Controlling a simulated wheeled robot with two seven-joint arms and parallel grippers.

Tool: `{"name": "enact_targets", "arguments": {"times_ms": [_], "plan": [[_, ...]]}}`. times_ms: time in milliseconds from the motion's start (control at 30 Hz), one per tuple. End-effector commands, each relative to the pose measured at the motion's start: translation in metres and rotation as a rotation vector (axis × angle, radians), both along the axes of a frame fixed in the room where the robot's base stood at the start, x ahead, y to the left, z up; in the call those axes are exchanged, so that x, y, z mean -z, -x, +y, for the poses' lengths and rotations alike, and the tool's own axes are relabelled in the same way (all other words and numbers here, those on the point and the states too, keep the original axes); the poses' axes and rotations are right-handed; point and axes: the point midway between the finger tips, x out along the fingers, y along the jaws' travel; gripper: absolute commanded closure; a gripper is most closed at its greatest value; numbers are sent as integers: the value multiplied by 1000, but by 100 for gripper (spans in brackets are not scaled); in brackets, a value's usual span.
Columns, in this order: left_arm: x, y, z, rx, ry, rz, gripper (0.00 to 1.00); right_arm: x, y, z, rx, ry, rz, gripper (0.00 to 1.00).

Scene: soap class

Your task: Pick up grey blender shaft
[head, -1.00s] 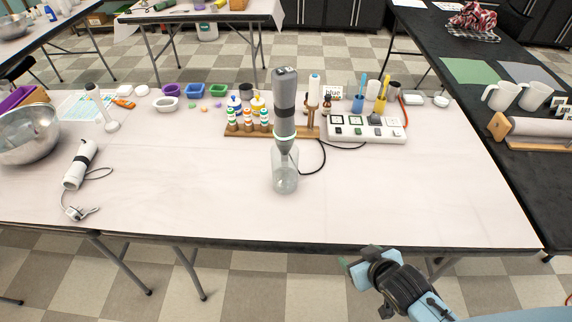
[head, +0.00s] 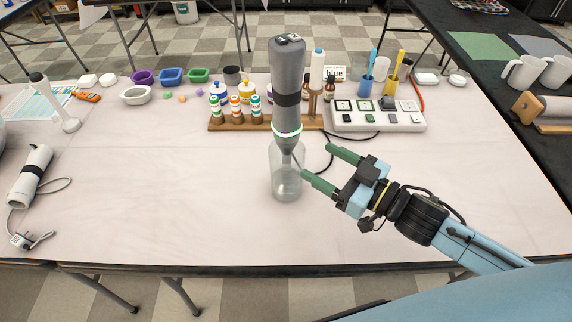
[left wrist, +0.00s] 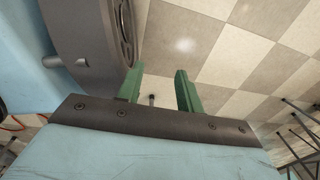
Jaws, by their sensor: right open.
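The grey blender shaft (head: 287,85) stands upright near the middle of the table, with its lower end in a clear jar (head: 287,185). It has a dark band and a pale green ring low on its body. My right gripper (head: 318,161) is open, to the right of the shaft's lower end and the jar, with its green fingertips pointing at them. Nothing is between its fingers. Whether a fingertip touches the jar I cannot tell. My left gripper (left wrist: 159,70) shows only in the left wrist view, with its green fingers apart and empty above the checkered floor.
A wooden rack of small bottles (head: 238,122) and a white power strip (head: 378,116) stand behind the shaft. A black cord (head: 329,160) runs just right of it. A white hand blender (head: 31,175) lies at the left. The table's front left-centre is clear.

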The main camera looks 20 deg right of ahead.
Motion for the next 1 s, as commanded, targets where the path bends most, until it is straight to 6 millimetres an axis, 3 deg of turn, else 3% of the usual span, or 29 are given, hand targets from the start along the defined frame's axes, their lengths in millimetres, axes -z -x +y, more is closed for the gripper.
{"name": "enact_targets", "arguments": {"times_ms": [433,667,1000], "plan": [[3,-28,-4,4,7,-42,64,-1,-49,34,1,0,-2,32],[4,-28,-4,4,7,-42,64,-1,-58,40,2,1,-2,32],[8,-17,-4,5,6,-27,64,-4,-91,63,2,1,-1,32]]}}
